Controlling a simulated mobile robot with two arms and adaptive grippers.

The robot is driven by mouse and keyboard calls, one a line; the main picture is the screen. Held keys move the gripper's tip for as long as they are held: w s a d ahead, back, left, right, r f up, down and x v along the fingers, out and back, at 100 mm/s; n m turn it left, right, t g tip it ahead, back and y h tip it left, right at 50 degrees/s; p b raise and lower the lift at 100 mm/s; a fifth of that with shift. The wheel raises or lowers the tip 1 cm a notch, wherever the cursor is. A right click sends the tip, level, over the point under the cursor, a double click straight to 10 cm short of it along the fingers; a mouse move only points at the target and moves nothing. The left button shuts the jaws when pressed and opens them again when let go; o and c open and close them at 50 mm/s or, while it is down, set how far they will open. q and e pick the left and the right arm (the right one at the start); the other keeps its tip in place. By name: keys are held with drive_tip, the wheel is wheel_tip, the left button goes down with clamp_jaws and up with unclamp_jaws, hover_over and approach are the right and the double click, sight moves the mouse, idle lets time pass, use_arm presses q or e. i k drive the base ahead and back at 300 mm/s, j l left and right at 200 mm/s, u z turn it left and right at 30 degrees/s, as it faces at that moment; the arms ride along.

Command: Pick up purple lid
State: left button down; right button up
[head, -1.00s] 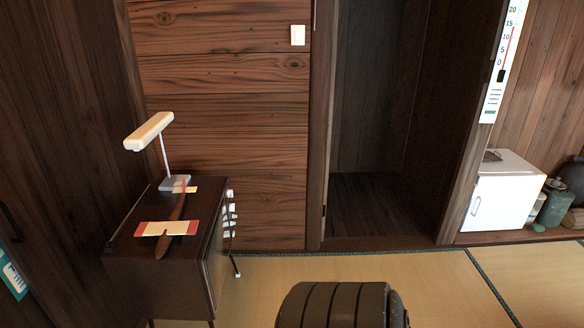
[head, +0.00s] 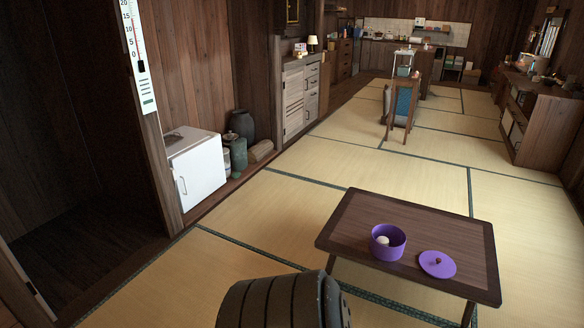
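The purple lid (head: 437,264) lies flat on the low dark wooden table (head: 345,228), toward its front right. It is round with a small dark knob on top. A purple pot (head: 388,250) stands open just to the left of the lid, with a white round thing inside. The lid and pot look slightly apart. Neither of my grippers shows in the head view.
A small white fridge (head: 197,175) and dark jars (head: 241,126) stand along the left wall. A wooden cabinet (head: 548,125) is at the right.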

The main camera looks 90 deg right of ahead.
sight(436, 265)
drive_tip(key=z, duration=3.9)
